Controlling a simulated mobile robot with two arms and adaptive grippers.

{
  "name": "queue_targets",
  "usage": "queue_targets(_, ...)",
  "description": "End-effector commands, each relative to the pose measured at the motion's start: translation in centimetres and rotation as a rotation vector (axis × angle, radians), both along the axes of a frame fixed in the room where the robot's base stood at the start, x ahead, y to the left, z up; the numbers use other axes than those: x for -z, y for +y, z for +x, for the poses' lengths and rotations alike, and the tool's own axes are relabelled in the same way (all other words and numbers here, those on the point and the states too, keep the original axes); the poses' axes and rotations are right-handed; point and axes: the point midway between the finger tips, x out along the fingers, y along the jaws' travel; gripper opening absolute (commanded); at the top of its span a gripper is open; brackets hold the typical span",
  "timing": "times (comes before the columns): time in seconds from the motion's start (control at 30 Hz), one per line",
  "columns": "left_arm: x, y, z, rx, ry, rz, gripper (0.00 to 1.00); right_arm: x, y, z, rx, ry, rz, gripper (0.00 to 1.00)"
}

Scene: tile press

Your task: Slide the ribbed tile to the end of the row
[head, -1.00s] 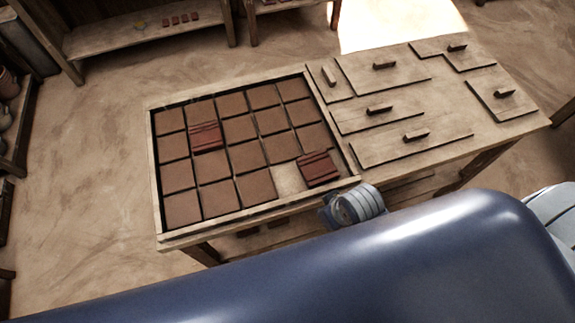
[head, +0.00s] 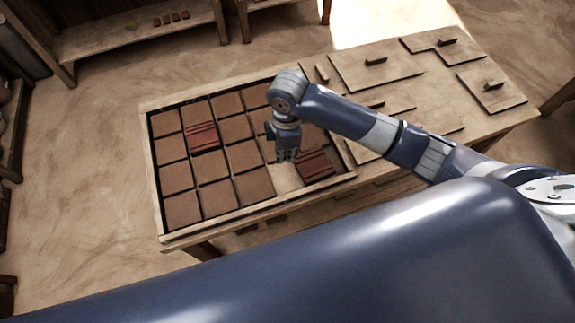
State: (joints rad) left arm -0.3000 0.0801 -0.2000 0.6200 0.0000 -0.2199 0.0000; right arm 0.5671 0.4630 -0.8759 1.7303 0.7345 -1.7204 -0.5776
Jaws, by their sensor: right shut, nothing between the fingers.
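Two dark red ribbed tiles show in the framed tray (head: 152,190) of plain brown tiles. One ribbed tile (head: 315,165) lies at the right end of the front row and looks slightly askew. The other ribbed tile (head: 203,137) lies farther back and left, among plain tiles. A bare pale slot (head: 288,180) shows just left of the front ribbed tile. My right gripper (head: 287,157) points down over the tray, above or at the back of the bare slot, left of the front ribbed tile. It is shut and empty. My left gripper is not in view.
Wooden panels with handles (head: 375,62) cover the right half of the table. My right arm hides some tiles and panels. A shelf (head: 140,38) with small red pieces stands at the back left. Open floor lies left of the table.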

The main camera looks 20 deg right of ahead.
Motion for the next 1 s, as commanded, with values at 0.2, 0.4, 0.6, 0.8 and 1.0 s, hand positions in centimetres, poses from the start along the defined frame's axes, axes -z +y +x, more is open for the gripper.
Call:
queue_targets(0.2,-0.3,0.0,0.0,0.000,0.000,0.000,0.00,0.3,-0.9,0.6,-0.028,0.014,-0.028,0.00)
queue_targets(0.4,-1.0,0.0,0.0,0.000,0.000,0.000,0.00,3.5,-0.8,0.4,-0.026,0.016,-0.026,0.00)
queue_targets(0.6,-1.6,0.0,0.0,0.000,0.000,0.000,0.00,7.1,-0.8,0.4,-0.026,0.014,-0.027,0.00)
queue_targets(0.8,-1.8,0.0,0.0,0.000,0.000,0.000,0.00,9.1,-0.8,0.5,-0.026,0.011,-0.026,0.00)
queue_targets(1.0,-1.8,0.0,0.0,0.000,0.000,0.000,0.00,9.5,-0.8,0.5,-0.027,0.008,-0.024,0.00)
